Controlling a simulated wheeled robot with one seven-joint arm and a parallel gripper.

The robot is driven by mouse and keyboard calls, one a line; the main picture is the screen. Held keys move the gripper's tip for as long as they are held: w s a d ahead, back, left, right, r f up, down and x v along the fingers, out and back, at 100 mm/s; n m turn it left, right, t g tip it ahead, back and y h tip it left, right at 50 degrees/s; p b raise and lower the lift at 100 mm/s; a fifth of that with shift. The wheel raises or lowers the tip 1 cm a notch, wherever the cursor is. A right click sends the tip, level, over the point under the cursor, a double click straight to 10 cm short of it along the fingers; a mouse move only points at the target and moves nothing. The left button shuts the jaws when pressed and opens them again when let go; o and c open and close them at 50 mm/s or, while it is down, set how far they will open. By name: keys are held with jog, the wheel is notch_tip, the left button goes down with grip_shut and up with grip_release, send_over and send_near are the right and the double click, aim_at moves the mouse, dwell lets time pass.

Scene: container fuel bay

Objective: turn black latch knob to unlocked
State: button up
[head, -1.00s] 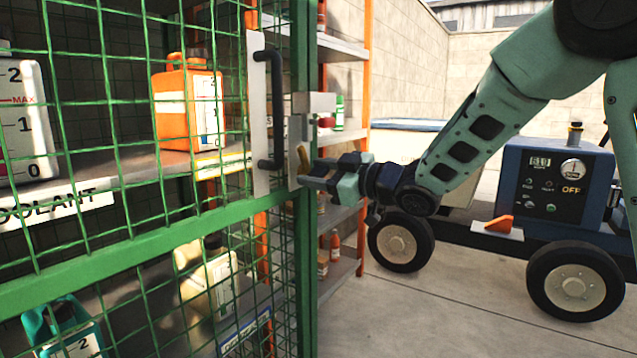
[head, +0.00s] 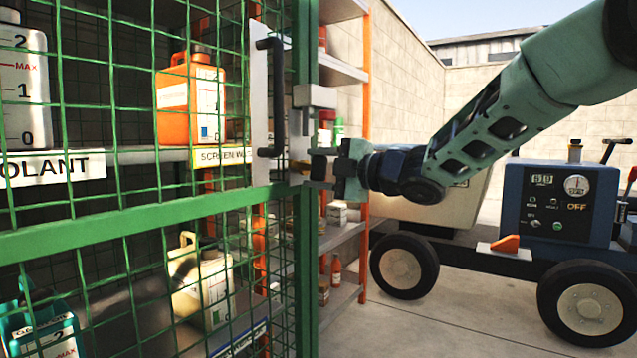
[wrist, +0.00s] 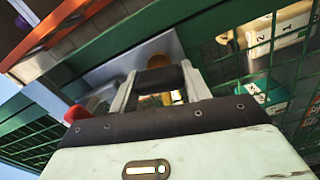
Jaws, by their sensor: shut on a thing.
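In the head view, my gripper (head: 322,168) meets the latch from the right, at the edge of the green mesh cage door (head: 150,212). My gripper (wrist: 162,84) is shut on the knob. I cannot read any locked or unlocked mark.
A black door handle (head: 268,100) stands just left of the latch, and a grey block (head: 314,97) sits above it. Shelves with bottles and orange posts (head: 366,110) are behind. A blue wheeled machine (head: 560,205) stands to the right. Concrete floor shows between.

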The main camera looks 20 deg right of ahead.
jog(key=shift+f+n+b, duration=0.15)
jog(key=shift+n+b, duration=0.75)
jog(key=shift+n, duration=0.3)
jog(key=shift+c, duration=0.2)
jog(key=o, duration=1)
jog(key=shift+s, duration=0.1)
jog(key=p+v, duration=0.3)
jog(key=v, duration=1.4)
jog(key=shift+s+p, duration=0.15)
jog(key=shift+p, duration=0.25)
jog(key=shift+d, duration=0.1)
